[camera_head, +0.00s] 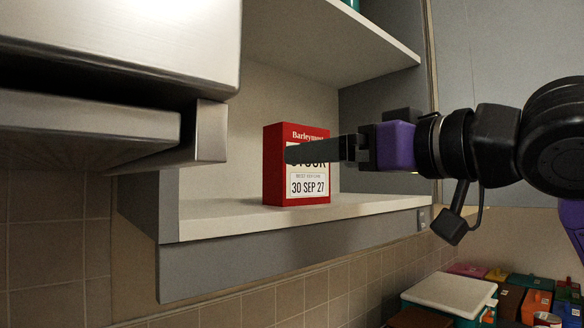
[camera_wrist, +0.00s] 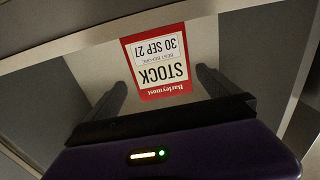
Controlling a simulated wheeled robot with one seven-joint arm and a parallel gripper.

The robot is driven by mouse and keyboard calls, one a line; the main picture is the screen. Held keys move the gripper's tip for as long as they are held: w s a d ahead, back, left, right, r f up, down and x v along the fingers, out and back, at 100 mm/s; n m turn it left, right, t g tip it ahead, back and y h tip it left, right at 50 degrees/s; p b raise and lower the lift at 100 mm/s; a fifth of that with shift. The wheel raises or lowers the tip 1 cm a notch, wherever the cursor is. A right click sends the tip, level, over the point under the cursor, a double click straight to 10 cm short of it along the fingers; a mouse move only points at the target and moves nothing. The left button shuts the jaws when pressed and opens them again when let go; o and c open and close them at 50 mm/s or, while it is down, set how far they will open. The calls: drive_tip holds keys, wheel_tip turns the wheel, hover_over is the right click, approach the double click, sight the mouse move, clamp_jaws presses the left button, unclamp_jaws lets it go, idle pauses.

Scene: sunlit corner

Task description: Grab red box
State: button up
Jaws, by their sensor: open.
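The red box (camera_head: 275,165) stands upright on the lower shelf of an open wall cupboard, with a white label reading STOCK and 30 SEP 27. My gripper (camera_head: 290,155) reaches in from the right in the head view, its dark fingers overlapping the box's front and hiding part of the label. In the wrist view my gripper (camera_wrist: 162,85) is open, and the red box (camera_wrist: 158,62) shows upside down between and beyond the two fingers. I cannot tell whether either finger touches it.
The cupboard's lower shelf (camera_head: 370,207) is bare to the right of the box. An upper shelf (camera_head: 330,30) is overhead. A steel hood (camera_head: 110,50) juts out at left. Below right are a white-lidded container (camera_head: 450,292) and several coloured boxes.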

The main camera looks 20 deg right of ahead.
drive_tip(key=p+x, duration=0.1)
drive_tip(key=x, duration=0.5)
drive_tip(key=shift+r+p, duration=0.2)
drive_tip(key=shift+p, duration=0.2)
drive_tip(key=shift+w+a, duration=0.25)
drive_tip(key=shift+w, duration=0.4)
drive_tip(key=shift+c, duration=0.4)
drive_tip(key=c, duration=1.1)
drive_tip(key=shift+c, duration=1.1)
drive_tip(key=shift+s+r, duration=0.1)
